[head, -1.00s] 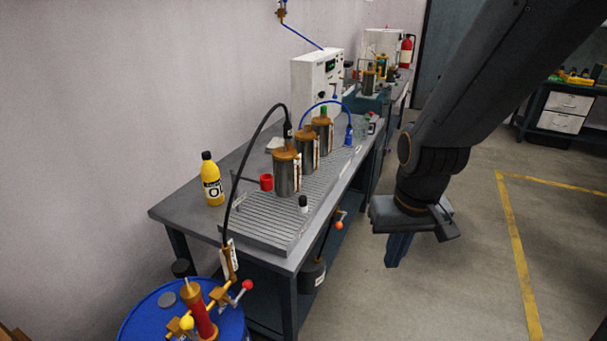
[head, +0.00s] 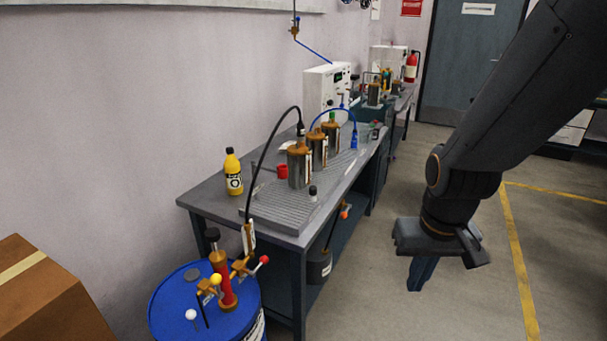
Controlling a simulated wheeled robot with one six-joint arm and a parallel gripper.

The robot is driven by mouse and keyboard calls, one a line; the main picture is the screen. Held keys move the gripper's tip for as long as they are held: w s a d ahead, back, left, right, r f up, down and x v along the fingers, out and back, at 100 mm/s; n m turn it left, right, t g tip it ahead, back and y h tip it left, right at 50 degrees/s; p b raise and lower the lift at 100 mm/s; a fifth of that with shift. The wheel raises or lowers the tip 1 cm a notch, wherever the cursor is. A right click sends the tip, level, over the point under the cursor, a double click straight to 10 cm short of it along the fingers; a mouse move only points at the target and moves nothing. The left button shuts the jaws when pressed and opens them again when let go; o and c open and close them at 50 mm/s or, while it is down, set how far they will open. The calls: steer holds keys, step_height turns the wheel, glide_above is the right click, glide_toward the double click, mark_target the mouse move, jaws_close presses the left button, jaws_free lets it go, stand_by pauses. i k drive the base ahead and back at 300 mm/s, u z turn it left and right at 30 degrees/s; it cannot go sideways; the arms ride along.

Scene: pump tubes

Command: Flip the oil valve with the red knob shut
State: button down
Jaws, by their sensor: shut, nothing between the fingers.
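The oil valve's red knob (head: 264,259) shows at the end of a lever on the brass fitting of the hand pump, right of its column. The pump (head: 222,275), with a red barrel and a black top knob, stands on a blue drum (head: 170,305) at the lower left. A yellow knob (head: 215,279) and a white knob (head: 191,314) show on its near side. A black hose rises from the brass fitting to the bench. My gripper (head: 422,272) hangs over open floor right of the bench, shut and empty, well away from the valve.
A grey bench (head: 205,198) carries a grooved tray, several metal cylinders, a red cup and a yellow bottle (head: 233,172). A cardboard box (head: 45,300) sits at the lower left. Floor right of the bench is clear.

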mark_target(264, 260)
steer(key=u, duration=0.85)
steer(key=i, duration=0.95)
steer(key=u, duration=0.05)
steer(key=k, duration=1.35)
steer(key=z, duration=0.75)
steer(key=i, duration=1.1)
steer(key=u, duration=0.25)
